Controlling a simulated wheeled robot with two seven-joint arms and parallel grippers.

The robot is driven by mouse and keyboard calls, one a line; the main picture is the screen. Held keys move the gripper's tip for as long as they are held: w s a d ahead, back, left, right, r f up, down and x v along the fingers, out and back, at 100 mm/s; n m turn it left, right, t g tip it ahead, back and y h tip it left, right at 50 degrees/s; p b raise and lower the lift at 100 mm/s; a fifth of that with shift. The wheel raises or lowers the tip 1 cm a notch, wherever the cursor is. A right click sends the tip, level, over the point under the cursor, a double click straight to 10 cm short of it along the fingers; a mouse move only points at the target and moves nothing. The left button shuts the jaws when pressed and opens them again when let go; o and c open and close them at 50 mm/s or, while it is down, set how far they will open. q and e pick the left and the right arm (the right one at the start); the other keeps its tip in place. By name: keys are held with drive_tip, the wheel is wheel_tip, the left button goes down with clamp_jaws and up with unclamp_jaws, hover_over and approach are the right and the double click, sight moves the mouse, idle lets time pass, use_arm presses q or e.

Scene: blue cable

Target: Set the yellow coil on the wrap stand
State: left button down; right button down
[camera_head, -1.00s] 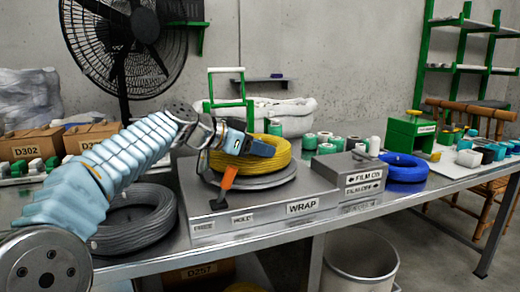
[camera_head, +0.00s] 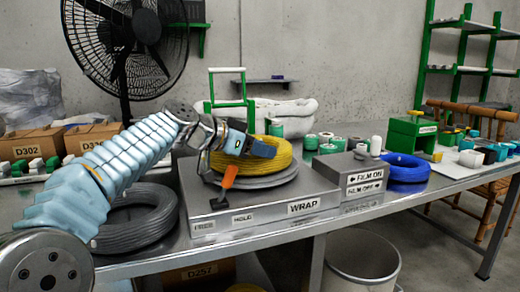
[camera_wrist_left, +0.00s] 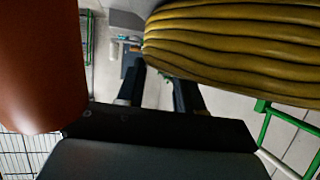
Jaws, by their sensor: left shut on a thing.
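The yellow coil (camera_head: 278,157) lies flat over the round plate (camera_head: 272,181) of the grey wrap stand labelled WRAP (camera_head: 300,208). Whether it touches the plate all round is hard to tell. My left gripper (camera_head: 262,150) is at the coil's near upper side and is shut on it. In the left wrist view the ribbed coil (camera_wrist_left: 240,45) fills the upper right beside my dark fingers (camera_wrist_left: 158,85); the grip itself is partly hidden. The stand's orange-handled lever (camera_head: 230,178) stands just below my gripper and looms large at the left of the wrist view (camera_wrist_left: 40,60). My right gripper is not seen.
A grey coil (camera_head: 138,218) lies left of the stand, under my left arm. A FILM ON box (camera_head: 350,170) stands at its right. A blue coil (camera_head: 406,168) and a green device (camera_head: 411,135) are farther right. Small green and white rolls stand behind.

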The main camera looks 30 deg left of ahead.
use_arm(q)
drive_tip(key=shift+r, duration=0.15)
drive_tip(key=c, duration=1)
unclamp_jaws()
drive_tip(key=shift+c, duration=0.2)
drive_tip(key=o, duration=0.6)
drive_tip(key=shift+c, duration=0.2)
drive_tip(key=shift+f, duration=0.25)
drive_tip(key=shift+r, duration=0.15)
drive_tip(key=shift+r+p, duration=2.75)
drive_tip(key=shift+r, duration=0.7)
